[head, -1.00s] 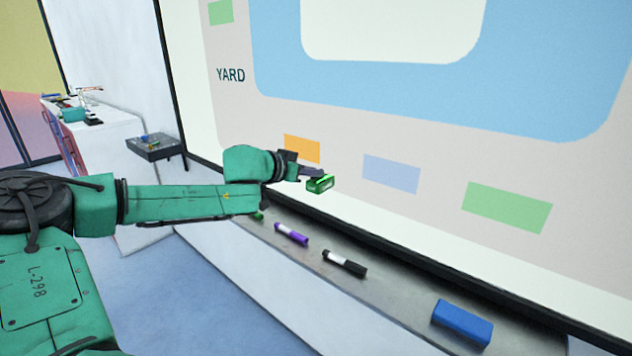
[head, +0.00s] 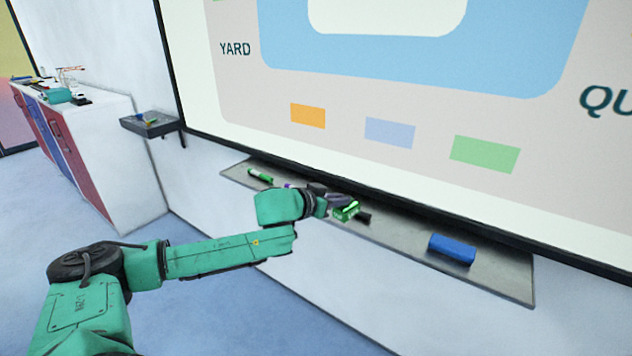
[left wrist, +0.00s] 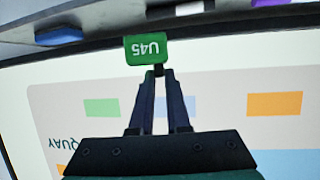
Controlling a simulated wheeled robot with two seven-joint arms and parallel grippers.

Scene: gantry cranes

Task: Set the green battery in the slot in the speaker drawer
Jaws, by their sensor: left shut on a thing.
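My left gripper (head: 333,203) is shut on the green battery (head: 346,211) and holds it in front of the whiteboard ledge. In the left wrist view the battery (left wrist: 146,49) sits at the fingertips of the gripper (left wrist: 158,72), with "U45" reading upside down on its face. No speaker drawer or slot can be made out in these views. My right gripper is not in view.
The ledge (head: 502,278) under the whiteboard (head: 250,105) carries a green marker (head: 260,175), a dark marker partly hidden behind the battery, and a blue block (head: 452,249). A white cabinet (head: 120,160) and small wall shelf (head: 150,124) stand left. Blue floor (head: 200,320) is open.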

